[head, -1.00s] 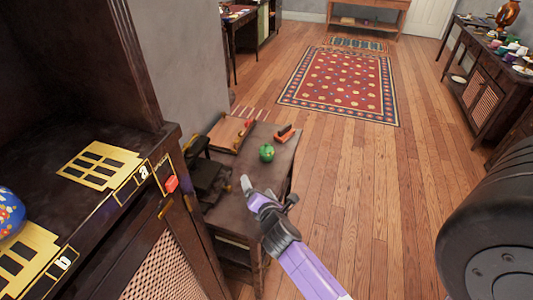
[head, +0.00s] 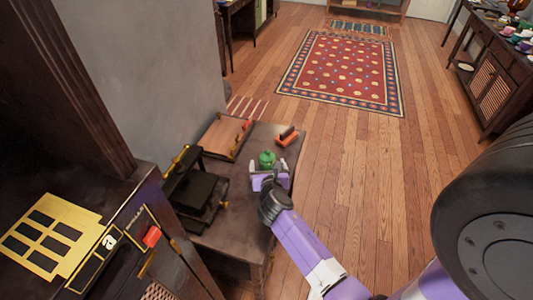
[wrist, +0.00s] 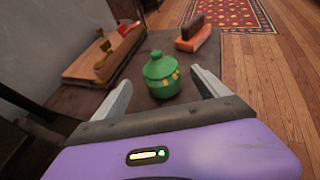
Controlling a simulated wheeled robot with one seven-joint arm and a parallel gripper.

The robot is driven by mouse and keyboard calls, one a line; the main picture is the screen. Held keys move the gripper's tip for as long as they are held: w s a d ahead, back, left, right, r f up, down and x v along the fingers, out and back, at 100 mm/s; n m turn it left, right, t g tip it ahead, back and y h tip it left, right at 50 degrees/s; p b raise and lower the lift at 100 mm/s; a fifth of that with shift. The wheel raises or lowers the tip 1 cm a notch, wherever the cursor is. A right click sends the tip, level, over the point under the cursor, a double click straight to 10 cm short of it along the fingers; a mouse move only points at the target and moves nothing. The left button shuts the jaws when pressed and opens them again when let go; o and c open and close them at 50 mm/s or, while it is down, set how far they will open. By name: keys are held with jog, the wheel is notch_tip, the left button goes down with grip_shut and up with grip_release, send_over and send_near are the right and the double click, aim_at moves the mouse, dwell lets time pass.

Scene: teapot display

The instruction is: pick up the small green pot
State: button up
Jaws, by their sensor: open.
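The small green pot (head: 267,159) stands upright on the dark side table (head: 225,239), with a lid and some yellow marks on its side. In the wrist view the green pot (wrist: 161,76) is just ahead of my gripper and lies between the lines of the two fingers. My gripper (head: 269,174) is open and empty, on the near side of the pot. In the wrist view my gripper (wrist: 161,88) has one finger to the left of the pot and one to the right. Both fingers look apart from it. The pot's base is partly hidden in the head view.
An orange and brown block (head: 288,136) lies behind the pot to the right. A wooden board (head: 222,138) with a red-handled item is at the back left. A black stand-like device (head: 192,190) is left of my gripper. Open floor lies to the right.

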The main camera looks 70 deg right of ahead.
aim_at(267, 156)
jog(key=x, duration=0.7)
jog(key=shift+d+f+b, duration=0.3)
jog(key=shift+b, duration=0.1)
jog(key=c, duration=1.6)
